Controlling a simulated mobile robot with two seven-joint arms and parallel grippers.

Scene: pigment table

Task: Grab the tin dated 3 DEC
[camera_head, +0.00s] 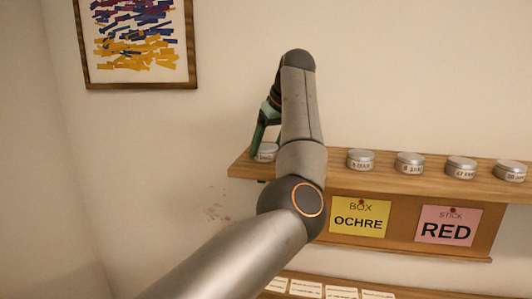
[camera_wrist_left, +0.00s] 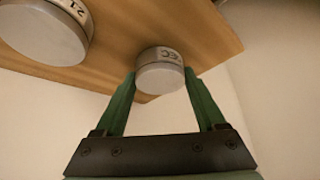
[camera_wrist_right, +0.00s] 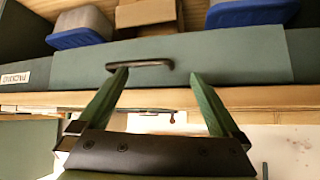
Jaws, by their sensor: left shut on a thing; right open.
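A small round silver tin (camera_head: 266,152) sits at the left end of the wooden wall shelf (camera_head: 390,179). In the left wrist view the tin (camera_wrist_left: 160,77) shows an upside-down label of which I can read "DEC"; the day number is not legible. My left gripper (camera_wrist_left: 159,72) is shut on this tin, one green finger on each side of it. In the head view my left arm hides part of the shelf. My right gripper (camera_wrist_right: 156,72) is open and empty, its fingertips near a dark handle (camera_wrist_right: 140,64) on a green panel.
Several more dated tins stand along the shelf to the right, such as one tin (camera_head: 361,160) and another (camera_head: 410,163). Below hang a yellow OCHRE card (camera_head: 359,218) and a pink RED card (camera_head: 448,228). Blue bins (camera_wrist_right: 84,37) stand above the panel in the right wrist view.

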